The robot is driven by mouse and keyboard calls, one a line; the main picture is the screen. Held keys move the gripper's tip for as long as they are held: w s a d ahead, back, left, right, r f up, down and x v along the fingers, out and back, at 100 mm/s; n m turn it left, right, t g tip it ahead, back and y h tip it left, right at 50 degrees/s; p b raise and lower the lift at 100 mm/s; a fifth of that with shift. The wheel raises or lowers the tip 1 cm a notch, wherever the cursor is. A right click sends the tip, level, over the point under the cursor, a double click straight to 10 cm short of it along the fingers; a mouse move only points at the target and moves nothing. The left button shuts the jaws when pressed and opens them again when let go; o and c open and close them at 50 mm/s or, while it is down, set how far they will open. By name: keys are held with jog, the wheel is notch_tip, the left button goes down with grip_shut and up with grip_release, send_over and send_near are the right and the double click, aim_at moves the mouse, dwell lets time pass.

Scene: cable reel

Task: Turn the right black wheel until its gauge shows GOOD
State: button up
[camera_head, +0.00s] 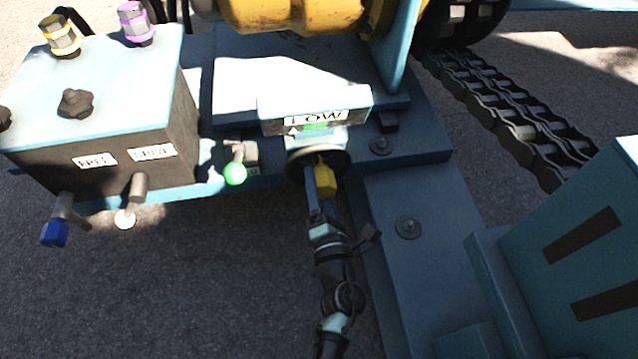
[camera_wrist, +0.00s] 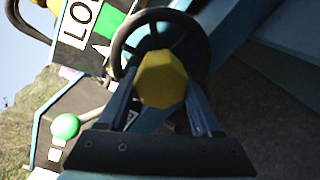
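The black wheel (camera_head: 293,173) is mounted on the front of the blue base, below a gauge (camera_head: 318,122). The gauge reads LOW, with a green patch and a small white pointer under the word. The wheel has a yellow knob (camera_head: 325,180) on it. The wrist view shows the wheel's rim (camera_wrist: 206,50) and the faceted yellow knob (camera_wrist: 162,80) close up. My gripper (camera_wrist: 160,100) has one finger against each side of the knob; the fingertips are partly hidden. Part of the gauge's LOW label (camera_wrist: 80,20) shows at upper left.
A blue-topped box (camera_head: 100,95) with labels, knobs and a blue-tipped lever (camera_head: 55,232) stands at left. A green-ended handle (camera_head: 235,172) sits just left of the wheel. A chain (camera_head: 500,110) runs at right, near a blue slotted block (camera_head: 580,250).

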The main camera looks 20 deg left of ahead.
grip_shut()
dwell(0.4)
jog(key=m+p, duration=0.3)
jog(key=shift+r+m, duration=0.25)
jog(key=shift+m, duration=0.15)
jog(key=shift+m+p, duration=1.3)
jog(key=shift+m, duration=0.9)
jog(key=o, duration=0.5)
grip_release()
jog(key=shift+o, duration=0.2)
jog(key=shift+s, duration=0.1)
